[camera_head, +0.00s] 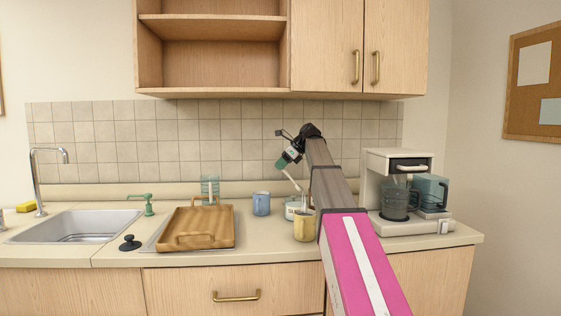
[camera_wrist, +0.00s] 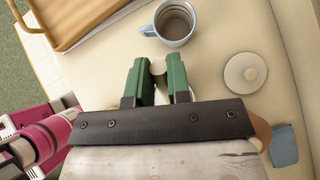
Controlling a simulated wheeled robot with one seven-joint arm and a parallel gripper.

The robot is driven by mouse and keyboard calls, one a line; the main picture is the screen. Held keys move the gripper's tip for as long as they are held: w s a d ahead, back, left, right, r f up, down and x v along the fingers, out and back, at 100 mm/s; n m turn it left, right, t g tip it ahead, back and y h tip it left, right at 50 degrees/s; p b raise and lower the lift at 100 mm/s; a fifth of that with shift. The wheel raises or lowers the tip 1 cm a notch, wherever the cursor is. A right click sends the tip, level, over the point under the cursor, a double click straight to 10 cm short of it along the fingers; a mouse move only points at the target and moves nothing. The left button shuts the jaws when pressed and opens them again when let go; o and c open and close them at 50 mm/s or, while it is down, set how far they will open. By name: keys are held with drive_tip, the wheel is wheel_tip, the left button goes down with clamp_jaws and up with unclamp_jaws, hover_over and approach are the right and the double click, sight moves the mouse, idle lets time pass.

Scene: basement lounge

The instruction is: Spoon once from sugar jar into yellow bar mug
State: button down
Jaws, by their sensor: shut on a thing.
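My gripper (camera_head: 283,163) is above the counter, its green fingers shut on a spoon (camera_head: 292,181). The spoon's pale handle slants down toward a small whitish jar (camera_head: 291,208), which looks like the sugar jar. I cannot tell whether the spoon's tip is inside the jar, or whether it carries sugar. The yellow mug (camera_head: 304,226) stands upright just in front and to the right of the jar, partly beside my arm.
A blue mug (camera_head: 261,204) stands left of the jar and also shows in the wrist view (camera_wrist: 175,22). A round pale lid (camera_wrist: 245,73) lies on the counter. A wooden tray (camera_head: 226,228) is left, the coffee machine (camera_head: 376,175) right. Cabinets (camera_head: 325,50) hang above.

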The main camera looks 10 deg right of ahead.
drive_tip(key=shift+f, duration=4.3)
drive_tip(key=w+a+r+g+h, duration=0.1)
drive_tip(key=a+r+g+h, duration=0.1)
drive_tip(key=a+r+h, duration=0.2)
drive_tip(key=shift+w+a+r+h, duration=0.25)
drive_tip(key=shift+a+h, duration=0.4)
drive_tip(key=shift+h, duration=1.15)
drive_tip(key=shift+f, duration=0.1)
